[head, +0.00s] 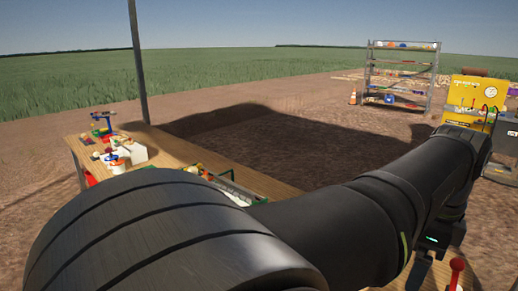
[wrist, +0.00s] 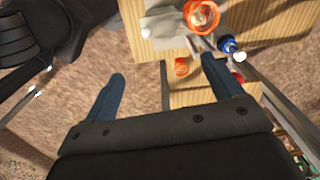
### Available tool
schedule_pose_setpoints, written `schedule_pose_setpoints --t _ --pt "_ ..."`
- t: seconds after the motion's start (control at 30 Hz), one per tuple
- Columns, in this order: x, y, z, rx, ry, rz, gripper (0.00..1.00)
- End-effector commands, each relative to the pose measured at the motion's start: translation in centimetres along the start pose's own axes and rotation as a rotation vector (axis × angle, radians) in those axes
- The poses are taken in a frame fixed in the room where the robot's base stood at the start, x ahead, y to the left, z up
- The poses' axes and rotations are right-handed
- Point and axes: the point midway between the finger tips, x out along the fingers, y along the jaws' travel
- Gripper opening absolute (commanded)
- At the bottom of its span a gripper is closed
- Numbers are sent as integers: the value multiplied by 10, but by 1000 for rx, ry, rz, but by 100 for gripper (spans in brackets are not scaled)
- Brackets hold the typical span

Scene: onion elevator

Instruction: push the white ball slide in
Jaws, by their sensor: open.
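A small white round thing (wrist: 240,57) shows beside a blue round part (wrist: 228,45), just beyond the right fingertip. I cannot tell which of these, if either, is the white ball slide. In the head view my arm covers much of the lower picture, and the fingers are not clearly seen.
In the wrist view an orange ring-shaped part (wrist: 201,14) and an orange cup-like piece (wrist: 181,67) are near the fingers. In the head view a wooden table (head: 180,150) carries coloured parts. A red-knobbed lever (head: 457,266) stands at bottom right. A shelf rack (head: 400,75) stands far back.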

Motion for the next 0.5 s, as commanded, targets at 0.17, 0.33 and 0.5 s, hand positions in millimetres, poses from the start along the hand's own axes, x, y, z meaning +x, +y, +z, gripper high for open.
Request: schedule_pose_setpoints --t 0.17,0.33,0.5 --pt "2 1 0 -29 0 1 49" --pt "11 7 -1 -233 3 6 46" --pt "27 17 -3 -567 5 15 46"
